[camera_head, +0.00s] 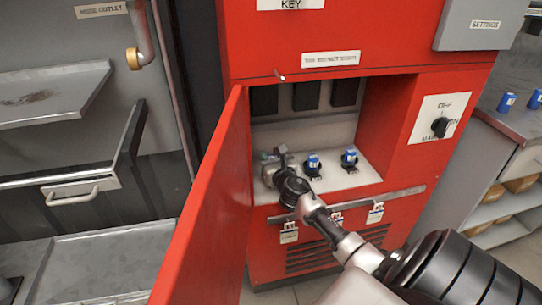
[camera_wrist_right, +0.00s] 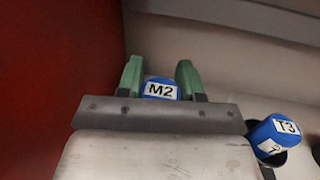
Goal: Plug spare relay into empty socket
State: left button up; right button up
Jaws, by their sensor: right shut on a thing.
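My right gripper (camera_head: 270,158) reaches into the open red cabinet, at the left end of its pale shelf. In the right wrist view its green fingers (camera_wrist_right: 161,78) are shut on a blue relay marked M2 (camera_wrist_right: 161,89). Whether the relay touches a socket cannot be told; what lies beneath it is hidden. Right of it, a blue relay marked T3 (camera_wrist_right: 272,137) sits in a black socket. In the head view two blue relays stand in black sockets on the shelf, a nearer one (camera_head: 313,162) and one farther right (camera_head: 349,157). My left gripper is not in view.
The red cabinet door (camera_head: 205,210) stands open close to the left of my gripper. Tags (camera_head: 289,233) hang below the shelf edge. A grey counter (camera_head: 520,125) at right holds two blue relays (camera_head: 507,102). A black rotary switch (camera_head: 440,127) is on the cabinet front.

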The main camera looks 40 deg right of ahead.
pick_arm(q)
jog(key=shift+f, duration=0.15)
pick_arm(e)
jog(key=shift+s+a+f, duration=0.1)
jog(key=shift+a+f, duration=0.05)
jog(key=shift+f, duration=0.45)
jog(key=shift+s+a+f, duration=0.1)
jog(key=shift+f, duration=0.45)
jog(key=o, duration=1)
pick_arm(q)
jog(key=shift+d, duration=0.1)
pick_arm(e)
jog(key=shift+s+a+f, duration=0.15)
jog(key=shift+s, duration=0.2)
jog(key=s+a, duration=0.1)
jog(key=s, duration=0.1)
jog(key=s+r+p, duration=0.1)
jog(key=s, duration=0.2)
jog(key=s+a+r, duration=0.1)
jog(key=s, duration=0.2)
jog(key=shift+s+a, duration=0.1)
jog(key=shift+a, duration=0.2)
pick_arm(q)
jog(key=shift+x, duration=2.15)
pick_arm(e)
jog(key=shift+s+a+r, duration=0.1)
jog(key=shift+s+a, duration=0.05)
jog(key=shift+s, duration=0.25)
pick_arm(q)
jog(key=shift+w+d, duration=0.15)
